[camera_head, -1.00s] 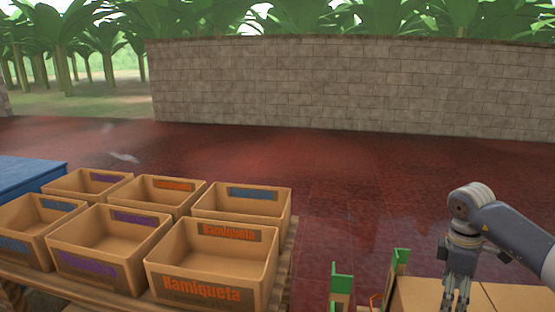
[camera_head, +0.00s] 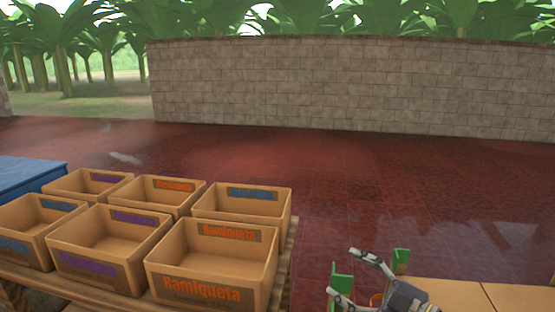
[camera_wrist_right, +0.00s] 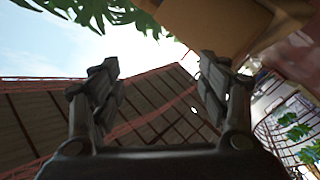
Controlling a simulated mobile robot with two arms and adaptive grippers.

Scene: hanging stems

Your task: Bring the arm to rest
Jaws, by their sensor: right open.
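My right gripper (camera_head: 352,274) is low in the head view, right of the middle, with its fingers pointing left. Its two fingers stand apart with nothing between them, and it is empty. In the right wrist view the open fingers of the right gripper (camera_wrist_right: 160,85) point up toward a roof and sky. The rest of my right arm is mostly below the frame. My left gripper is not in view.
A green-ended holder (camera_head: 342,283) and a cardboard surface (camera_head: 450,292) lie close to the right gripper. The red floor (camera_head: 350,190) beyond is clear up to a block wall (camera_head: 350,85).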

